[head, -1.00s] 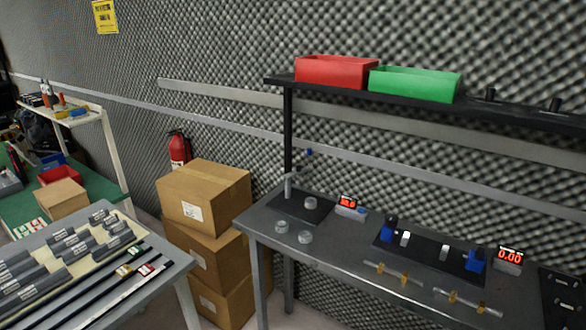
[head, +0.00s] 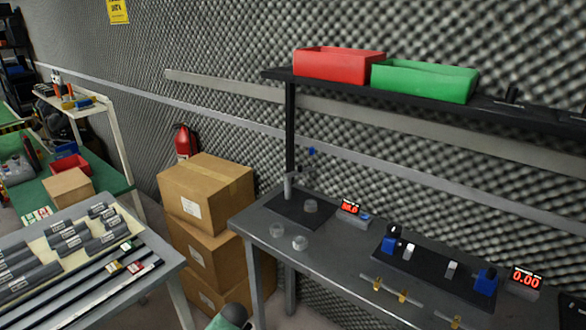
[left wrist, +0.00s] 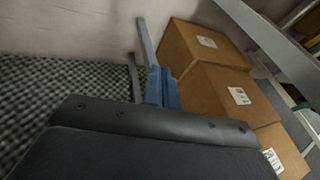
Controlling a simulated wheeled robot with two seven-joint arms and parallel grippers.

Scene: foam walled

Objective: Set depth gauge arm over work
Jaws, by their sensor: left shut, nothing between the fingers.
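The depth gauge (head: 289,180) is a thin grey stand with a blue knob (head: 312,151) at the back left of the grey bench. It rises from a dark base plate (head: 287,207). A round grey disc (head: 311,206) sits on that plate, right of the stand. The arm's exact position over the disc is too small to tell. My left gripper (left wrist: 161,88) shows in the left wrist view as a shut, empty piece beyond its dark housing, well away from the gauge. In the head view only a rounded arm part shows at the bottom edge. My right gripper is out of view.
Two more discs (head: 277,230) (head: 300,243) lie near the bench's left front edge. A red display (head: 350,207) stands right of the gauge. Stacked cartons (head: 207,190) stand left of the bench. A shelf (head: 420,97) with bins hangs above.

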